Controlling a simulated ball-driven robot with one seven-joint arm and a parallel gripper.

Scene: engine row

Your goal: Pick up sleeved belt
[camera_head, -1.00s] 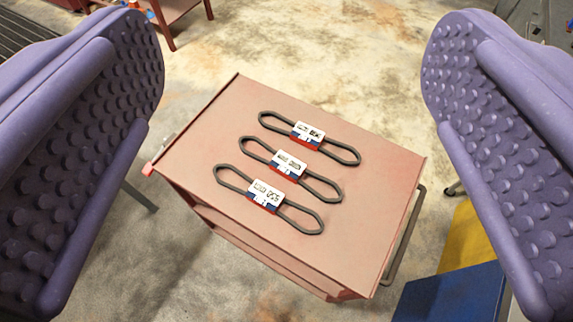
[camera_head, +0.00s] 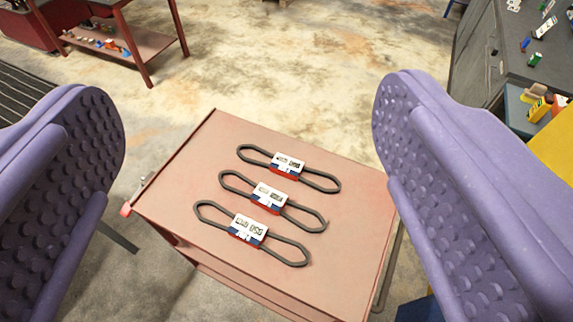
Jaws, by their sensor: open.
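Three sleeved belts lie side by side on top of a red cart (camera_head: 330,285). Each is a flattened dark loop with a white, red and blue sleeve around its middle. The far belt (camera_head: 288,165), the middle belt (camera_head: 271,198) and the near belt (camera_head: 248,231) are apart from each other. My gripper (camera_head: 250,150) is open, with one purple studded finger at each side of the picture. It is empty, and the belts show between and beyond the fingers, touching neither.
A red shelf unit (camera_head: 130,45) with small items stands at the far left. A grey workbench (camera_head: 520,50) with small boxes is at the upper right, near a yellow surface (camera_head: 555,140). The floor (camera_head: 300,50) behind the cart is clear.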

